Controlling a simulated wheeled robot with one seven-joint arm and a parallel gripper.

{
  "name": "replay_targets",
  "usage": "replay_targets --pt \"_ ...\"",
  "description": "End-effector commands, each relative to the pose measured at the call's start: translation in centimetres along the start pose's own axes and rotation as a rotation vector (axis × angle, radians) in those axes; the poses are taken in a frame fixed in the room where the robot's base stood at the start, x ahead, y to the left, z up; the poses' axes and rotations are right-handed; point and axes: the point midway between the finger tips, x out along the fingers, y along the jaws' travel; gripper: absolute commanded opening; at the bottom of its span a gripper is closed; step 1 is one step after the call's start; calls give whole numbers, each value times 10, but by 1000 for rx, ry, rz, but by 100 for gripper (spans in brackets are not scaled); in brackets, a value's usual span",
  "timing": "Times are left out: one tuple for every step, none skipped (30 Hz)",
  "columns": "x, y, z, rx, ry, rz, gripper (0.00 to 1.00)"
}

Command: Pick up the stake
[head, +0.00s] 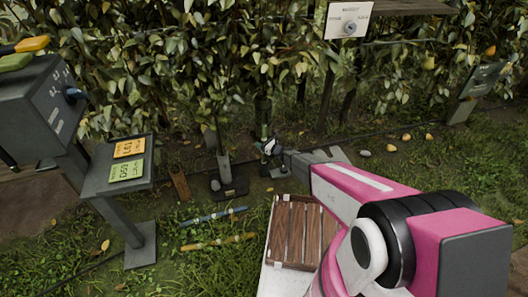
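I cannot tell for sure which thing is the stake. A thin blue stick (213,216) and a thin yellow stick (218,242) lie on the grass, left of the wooden crate. A short brown wooden piece (180,184) stands tilted farther back, at the foot of the hedge. My pink and grey arm reaches in from the lower right. My gripper (271,148) is at its far end, beside a dark upright post (263,118) in the hedge. The fingers are small and dark there, and I cannot tell whether they are open or hold anything.
A grey console (40,112) with a tray (122,183) bearing orange and green displays stands at left. A slatted wooden crate (298,232) is below my arm. A dark-based upright tool (229,188) stands behind the sticks. A white sign (348,20) hangs above. Grass around the sticks is open.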

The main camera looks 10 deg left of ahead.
Motion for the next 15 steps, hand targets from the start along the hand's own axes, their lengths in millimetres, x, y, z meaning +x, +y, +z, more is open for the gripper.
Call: replay_targets --pt "0 0 0 0 0 0 45" --pt "0 0 0 0 0 0 35" --pt "0 0 0 0 0 0 22" --pt "0 0 0 0 0 0 12" --pt "0 0 0 0 0 0 2" --pt "0 0 0 0 0 0 0" --pt "0 0 0 0 -1 0 0" --pt "0 0 0 0 -1 0 0" --pt "0 0 0 0 -1 0 0" --pt "0 0 0 0 -1 0 0" --pt "0 0 0 0 -1 0 0" --pt "0 0 0 0 -1 0 0" --pt "0 0 1 0 -1 0 0" --pt "0 0 1 0 -1 0 0" --pt "0 0 2 0 -1 0 0"
